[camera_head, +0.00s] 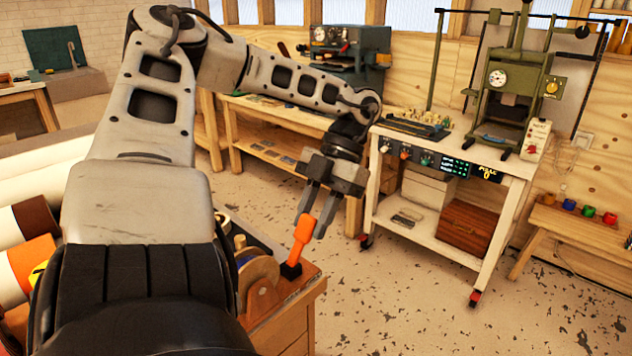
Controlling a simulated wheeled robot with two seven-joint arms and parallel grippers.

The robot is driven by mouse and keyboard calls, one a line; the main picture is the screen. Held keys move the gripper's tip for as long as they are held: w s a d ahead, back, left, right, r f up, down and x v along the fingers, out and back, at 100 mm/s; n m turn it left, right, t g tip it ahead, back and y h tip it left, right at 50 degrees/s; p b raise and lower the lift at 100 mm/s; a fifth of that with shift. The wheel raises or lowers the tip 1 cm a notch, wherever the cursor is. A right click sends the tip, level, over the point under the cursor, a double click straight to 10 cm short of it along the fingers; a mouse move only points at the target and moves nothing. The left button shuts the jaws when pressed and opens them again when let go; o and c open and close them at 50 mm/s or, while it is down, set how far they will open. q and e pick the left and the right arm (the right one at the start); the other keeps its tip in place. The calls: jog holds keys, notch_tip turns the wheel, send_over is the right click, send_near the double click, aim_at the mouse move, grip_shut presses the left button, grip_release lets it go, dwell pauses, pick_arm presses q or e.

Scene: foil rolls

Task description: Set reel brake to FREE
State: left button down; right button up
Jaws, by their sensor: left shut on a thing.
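The reel brake's orange lever (299,246) rises from a small black base on the corner of a wooden bench (288,312). It leans slightly to the right. My left gripper (311,226) points down, with its fingers at the top of the lever, and is shut on it. The fingers partly cover the lever's upper end. A round wooden reel part (260,284) stands just left of the lever. No brake marking such as FREE can be read here. My right gripper is not in view.
My left arm covers much of the left side and hides part of the bench. Large rolls (25,222) lie at the left. A white cart (452,205) with a green press (512,85) stands at the back right. The speckled floor between is clear.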

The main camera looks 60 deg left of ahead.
pick_arm(q)
jog(key=c, duration=1.1)
grip_release()
jog(key=shift+w, duration=0.1)
jog(key=shift+v, duration=7.9)
